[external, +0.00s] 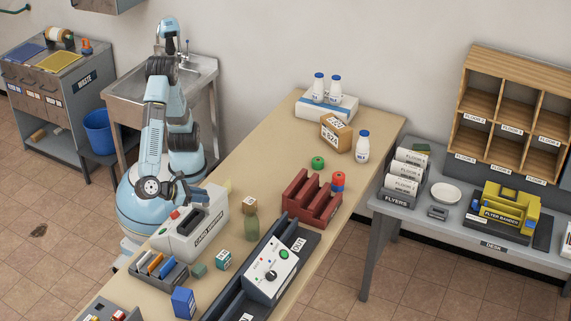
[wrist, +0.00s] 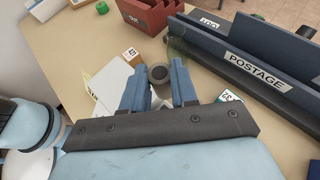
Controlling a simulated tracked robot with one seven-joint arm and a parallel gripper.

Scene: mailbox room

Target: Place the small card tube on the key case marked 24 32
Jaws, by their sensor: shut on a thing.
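My gripper (wrist: 159,85) is shut on a small grey-brown tube (wrist: 158,74), seen end-on with a dark hole between the blue fingers in the wrist view. In the external view my gripper (external: 200,197) is above the card winder; I cannot make out the tube there. A small teal case (external: 222,258) with a white label stands on the bench to the right of the winder. In the wrist view a case (wrist: 229,96) with a label showing 32 is partly hidden behind my right finger; the rest of its marking is not readable.
The card winder (external: 192,232) stands below my gripper. A red rack (external: 311,199) stands farther back. The bench's far middle has clear room.

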